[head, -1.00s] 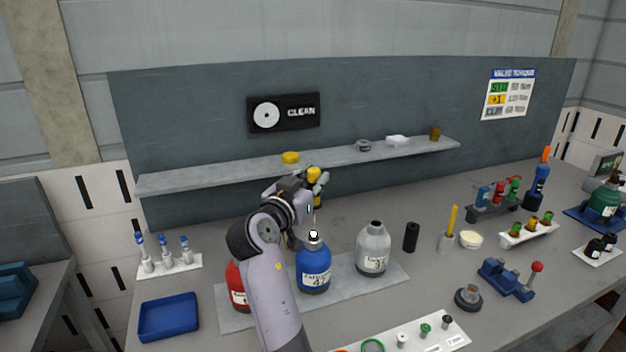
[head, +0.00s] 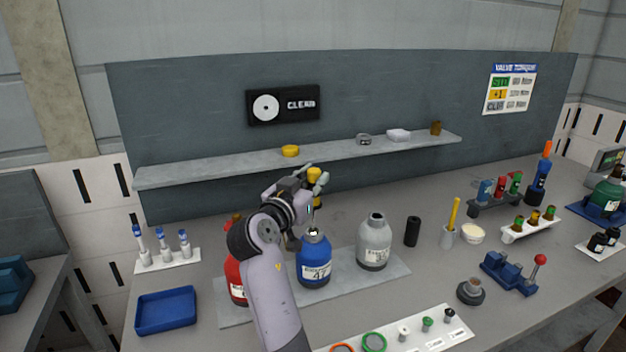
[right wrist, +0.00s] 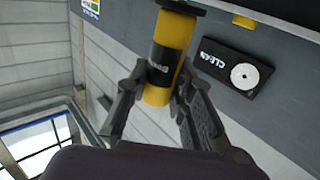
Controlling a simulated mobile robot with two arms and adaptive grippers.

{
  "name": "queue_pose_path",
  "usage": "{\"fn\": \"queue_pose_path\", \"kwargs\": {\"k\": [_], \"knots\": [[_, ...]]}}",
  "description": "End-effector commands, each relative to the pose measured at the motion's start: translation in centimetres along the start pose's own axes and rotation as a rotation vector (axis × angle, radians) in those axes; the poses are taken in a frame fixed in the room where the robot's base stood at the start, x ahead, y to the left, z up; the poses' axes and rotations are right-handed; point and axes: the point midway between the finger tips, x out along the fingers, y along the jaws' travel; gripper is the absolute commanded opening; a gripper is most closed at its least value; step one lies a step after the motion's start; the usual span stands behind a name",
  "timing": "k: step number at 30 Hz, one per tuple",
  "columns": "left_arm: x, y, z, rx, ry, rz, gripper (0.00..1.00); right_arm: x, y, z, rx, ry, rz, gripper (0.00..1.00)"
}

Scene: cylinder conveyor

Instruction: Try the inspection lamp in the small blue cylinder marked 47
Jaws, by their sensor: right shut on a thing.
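The small blue cylinder (head: 314,262) stands upright on a grey mat, with a white label whose number is blurred but looks like 47. Its neck is open at the top, with a bright white spot there. My right gripper (head: 316,184) is above and slightly behind that neck, shut on the yellow inspection lamp (head: 314,173). In the right wrist view the lamp (right wrist: 170,42) has a yellow body with a black band, between the fingers (right wrist: 157,82). I cannot make out its lower end or whether it is inside the neck. My left gripper is not in view.
A red cylinder (head: 234,275), partly behind my arm, and a grey cylinder (head: 374,246) flank the blue one on the mat (head: 398,271). A black sleeve (head: 412,231) stands to the right. A blue tray (head: 166,310) lies front left. A shelf (head: 220,168) runs behind.

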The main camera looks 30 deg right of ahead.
Motion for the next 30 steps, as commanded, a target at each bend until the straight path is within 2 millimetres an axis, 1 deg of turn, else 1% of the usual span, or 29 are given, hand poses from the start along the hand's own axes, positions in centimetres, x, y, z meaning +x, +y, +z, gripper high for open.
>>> {"fn": "queue_pose_path", "kwargs": {"k": [30], "knots": [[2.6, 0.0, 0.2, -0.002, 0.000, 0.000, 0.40, 0.0, 0.0, 2.7, 0.000, 0.001, 0.000, 0.00]]}}
